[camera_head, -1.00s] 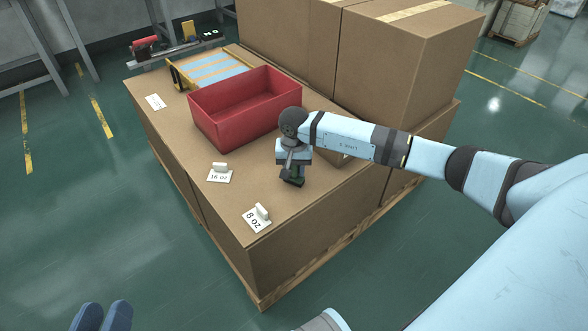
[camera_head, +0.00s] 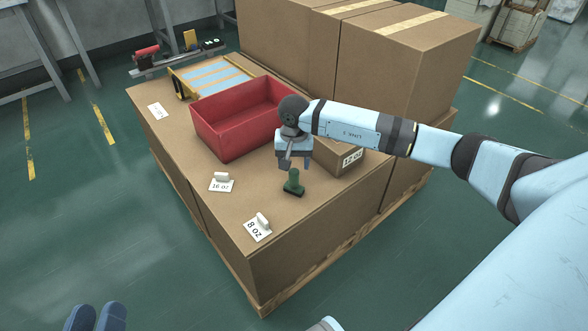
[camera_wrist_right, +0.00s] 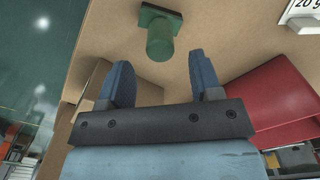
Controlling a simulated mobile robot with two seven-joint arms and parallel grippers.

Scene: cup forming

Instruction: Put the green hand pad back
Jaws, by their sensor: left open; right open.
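The green hand pad (camera_head: 293,183) has a flat base and an upright round handle. It stands on the cardboard top near the right edge, just in front of a small labelled box. My right gripper (camera_head: 294,165) is open and empty, raised above and slightly behind the pad. In the right wrist view the hand pad (camera_wrist_right: 160,36) stands beyond the two spread blue fingers (camera_wrist_right: 163,78), apart from them. My left gripper (camera_head: 99,316) is open at the bottom left, over the floor and away from the boxes; only its finger ends show.
A red open bin (camera_head: 223,134) stands behind the pad to the left. White blocks sit on the 16 oz card (camera_head: 221,186) and 8 oz card (camera_head: 256,230). A small labelled box (camera_head: 338,163) is beside my right gripper. Large cartons (camera_head: 400,70) rise behind. The front cardboard top is mostly clear.

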